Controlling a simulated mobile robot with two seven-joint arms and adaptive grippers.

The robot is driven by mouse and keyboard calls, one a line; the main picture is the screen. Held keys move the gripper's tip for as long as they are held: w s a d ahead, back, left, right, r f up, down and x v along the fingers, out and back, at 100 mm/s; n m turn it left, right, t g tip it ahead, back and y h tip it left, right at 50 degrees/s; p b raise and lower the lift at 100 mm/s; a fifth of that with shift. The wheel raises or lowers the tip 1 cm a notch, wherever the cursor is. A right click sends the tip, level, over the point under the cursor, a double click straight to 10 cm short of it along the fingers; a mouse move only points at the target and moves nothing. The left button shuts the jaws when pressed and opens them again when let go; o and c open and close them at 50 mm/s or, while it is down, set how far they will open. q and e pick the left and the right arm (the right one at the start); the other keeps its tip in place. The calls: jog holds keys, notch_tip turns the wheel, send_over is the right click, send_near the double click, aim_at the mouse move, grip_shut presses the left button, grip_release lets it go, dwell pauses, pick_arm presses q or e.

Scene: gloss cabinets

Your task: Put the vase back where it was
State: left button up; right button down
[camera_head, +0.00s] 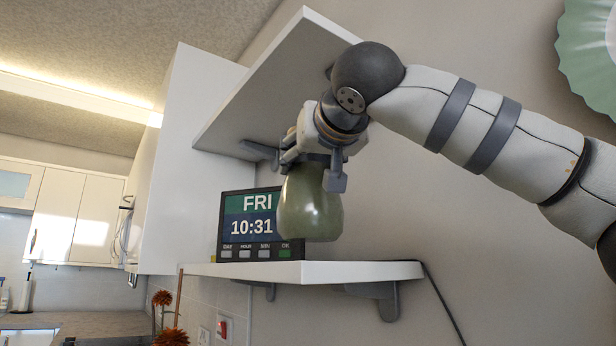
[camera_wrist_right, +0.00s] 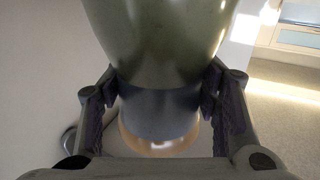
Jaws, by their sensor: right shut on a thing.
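The vase (camera_head: 311,208) is glossy green and upright in the head view. My right gripper (camera_head: 314,172) is shut on its upper part from above. The vase hangs in front of the lower white shelf's space, its base a little above the shelf top (camera_head: 350,271) in the picture; I cannot tell whether it touches. In the right wrist view the green body of the vase (camera_wrist_right: 160,40) fills the top, and its bluish-grey neck (camera_wrist_right: 158,112) sits between the two fingers (camera_wrist_right: 160,108). My left gripper is not in view.
A digital clock (camera_head: 248,224) reading FRI 10:31 stands left of the vase on the lower shelf, partly overlapped by it. An upper shelf (camera_head: 265,85) is above my gripper. Orange flowers (camera_head: 170,336) are below left. The lower shelf's right end is bare.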

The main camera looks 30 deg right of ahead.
aim_at(314, 173)
jog(key=shift+s+f, duration=0.1)
jog(key=shift+f, duration=1.45)
jog(key=c, duration=0.6)
grip_release()
jog(key=shift+o, duration=0.2)
jog(key=shift+s+a+r, duration=0.1)
jog(key=shift+r, duration=0.05)
jog(key=v, duration=1.1)
jog(key=shift+s, duration=0.35)
